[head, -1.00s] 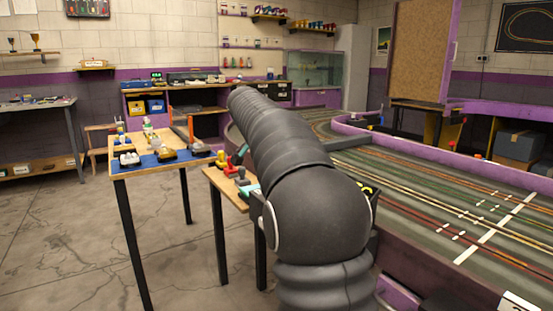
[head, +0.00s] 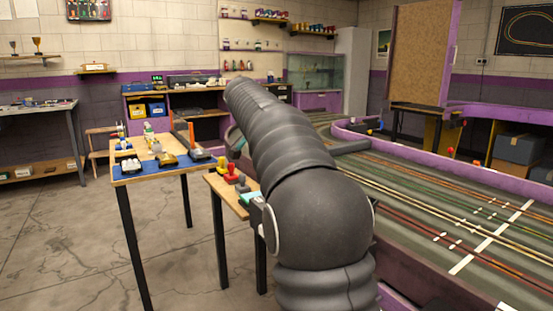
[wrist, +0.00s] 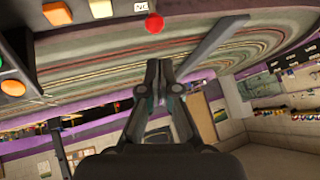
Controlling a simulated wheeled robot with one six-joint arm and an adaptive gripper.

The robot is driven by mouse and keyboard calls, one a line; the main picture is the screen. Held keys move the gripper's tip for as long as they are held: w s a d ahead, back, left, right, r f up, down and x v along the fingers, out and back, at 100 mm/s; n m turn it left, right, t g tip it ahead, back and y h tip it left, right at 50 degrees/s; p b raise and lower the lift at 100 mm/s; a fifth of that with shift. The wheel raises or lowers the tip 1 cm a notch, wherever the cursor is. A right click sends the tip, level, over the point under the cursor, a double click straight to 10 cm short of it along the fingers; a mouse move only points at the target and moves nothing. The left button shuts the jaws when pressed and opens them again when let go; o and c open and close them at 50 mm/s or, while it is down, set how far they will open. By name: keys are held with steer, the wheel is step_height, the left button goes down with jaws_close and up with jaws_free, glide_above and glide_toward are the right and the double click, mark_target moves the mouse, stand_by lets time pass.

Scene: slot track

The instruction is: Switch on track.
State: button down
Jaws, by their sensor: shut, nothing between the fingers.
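The slot track (head: 440,205) runs across the right of the head view, with coloured lanes and a purple border. It also fills the upper middle of the wrist view (wrist: 230,45), which looks tilted over. My gripper (wrist: 159,68) is shut and empty in the wrist view. A round red button (wrist: 154,22) is just beyond the fingertips, apart from them, with a small white label beside it. Orange buttons (wrist: 13,88) and a green one are at the left edge. Which control is the track's switch I cannot tell. In the head view my arm hides my gripper.
A wooden table (head: 125,146) with a blue mat and small items stands at left. A smaller table (head: 213,183) with yellow and red knobs stands beside my arm. A grey bar (wrist: 212,45) crosses the track in the wrist view. The floor at front left is clear.

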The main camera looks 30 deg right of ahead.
steer(key=s+a+r, duration=0.2)
steer(key=s+r, duration=0.1)
steer(key=r, duration=0.6)
steer(key=shift+s+a+r, duration=0.15)
steer(key=shift+s+a, duration=0.15)
steer(key=shift+a, duration=0.05)
steer(key=shift+n, duration=0.3)
steer(key=s+a+f+n+y, duration=0.2)
steer(key=a+f+n, duration=0.1)
steer(key=f+n, duration=0.3)
steer(key=s+a+f+n+y, duration=0.1)
steer(key=a+f+n, duration=0.3)
steer(key=f, duration=0.5)
steer(key=s+a+f+n+y, duration=0.1)
steer(key=s+a+f, duration=0.2)
steer(key=s, duration=0.7)
steer(key=s+a+f+n+y, duration=0.1)
steer(key=s+a+f, duration=0.3)
steer(key=s, duration=0.6)
steer(key=s+a+f+n+y, duration=0.1)
steer(key=s+a+f+n, duration=0.2)
steer(key=s+f, duration=0.4)
steer(key=shift+s+a+f+t+y, duration=0.35)
steer(key=shift+s+a, duration=0.3)
steer(key=shift+s, duration=1.05)
